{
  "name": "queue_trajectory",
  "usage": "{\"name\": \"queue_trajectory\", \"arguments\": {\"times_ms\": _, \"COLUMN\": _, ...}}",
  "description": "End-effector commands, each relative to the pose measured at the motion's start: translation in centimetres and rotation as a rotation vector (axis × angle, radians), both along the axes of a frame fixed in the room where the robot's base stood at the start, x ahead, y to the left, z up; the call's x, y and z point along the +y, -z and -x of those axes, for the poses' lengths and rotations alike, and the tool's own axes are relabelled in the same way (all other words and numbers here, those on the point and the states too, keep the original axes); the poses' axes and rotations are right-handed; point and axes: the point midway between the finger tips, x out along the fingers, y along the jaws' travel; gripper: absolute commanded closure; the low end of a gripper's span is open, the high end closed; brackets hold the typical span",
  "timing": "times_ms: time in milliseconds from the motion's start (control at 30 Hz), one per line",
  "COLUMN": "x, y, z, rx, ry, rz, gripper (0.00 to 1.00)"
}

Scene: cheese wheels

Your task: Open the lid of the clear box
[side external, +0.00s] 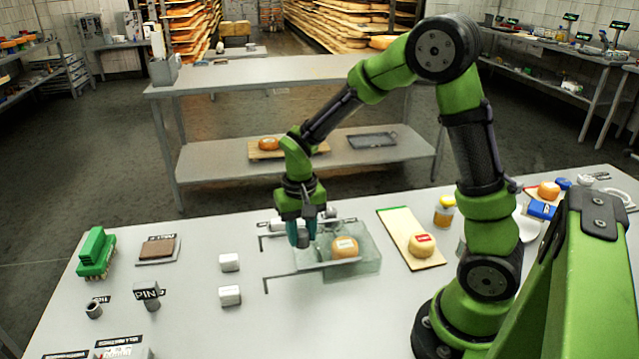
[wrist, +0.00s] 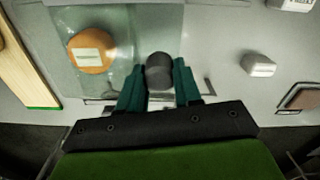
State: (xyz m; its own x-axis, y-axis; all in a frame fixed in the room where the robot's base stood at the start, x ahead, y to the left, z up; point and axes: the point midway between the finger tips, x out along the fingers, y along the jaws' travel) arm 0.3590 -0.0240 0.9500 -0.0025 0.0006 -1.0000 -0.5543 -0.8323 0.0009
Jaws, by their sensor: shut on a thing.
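The clear box (side external: 368,262) stands on the table with an orange cheese wheel (side external: 344,247) in it, a pale label on top. In the wrist view the clear box (wrist: 117,22) and the cheese wheel (wrist: 90,53) are at left. My gripper (side external: 304,236) is at the box's left side in the side view, pointing down. In the wrist view its teal fingers (wrist: 158,68) are shut on a dark grey knob (wrist: 159,74) at the edge of the clear panel. The lid's edges are hard to make out, so I cannot tell whether it is raised.
A wooden board (side external: 396,221) with another cheese wheel (side external: 422,245) lies right of the box, near a yellow jar (side external: 444,212). Two white blocks (side external: 229,262) stand to the left. Black corner marks (side external: 266,285) lie on the table beside the box.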

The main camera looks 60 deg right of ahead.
Motion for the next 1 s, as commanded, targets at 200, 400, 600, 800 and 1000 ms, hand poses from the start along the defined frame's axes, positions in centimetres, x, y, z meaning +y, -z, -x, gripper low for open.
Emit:
{"name": "queue_trajectory", "arguments": {"times_ms": 200, "x": 3.7, "y": 0.0, "z": -3.9, "rx": -0.006, "ry": -0.002, "rz": 0.002, "gripper": 1.00}}
{"name": "queue_trajectory", "arguments": {"times_ms": 400, "x": 4.7, "y": -0.1, "z": -4.9, "rx": -0.006, "ry": 0.001, "rz": 0.002, "gripper": 1.00}}
{"name": "queue_trajectory", "arguments": {"times_ms": 600, "x": 4.7, "y": -0.1, "z": -4.9, "rx": -0.006, "ry": 0.001, "rz": 0.003, "gripper": 1.00}}
{"name": "queue_trajectory", "arguments": {"times_ms": 800, "x": 4.7, "y": -0.1, "z": -4.9, "rx": -0.006, "ry": 0.001, "rz": 0.002, "gripper": 0.44}}
{"name": "queue_trajectory", "arguments": {"times_ms": 1000, "x": 4.7, "y": 0.0, "z": -4.8, "rx": -0.004, "ry": 0.001, "rz": 0.001, "gripper": 0.41}}
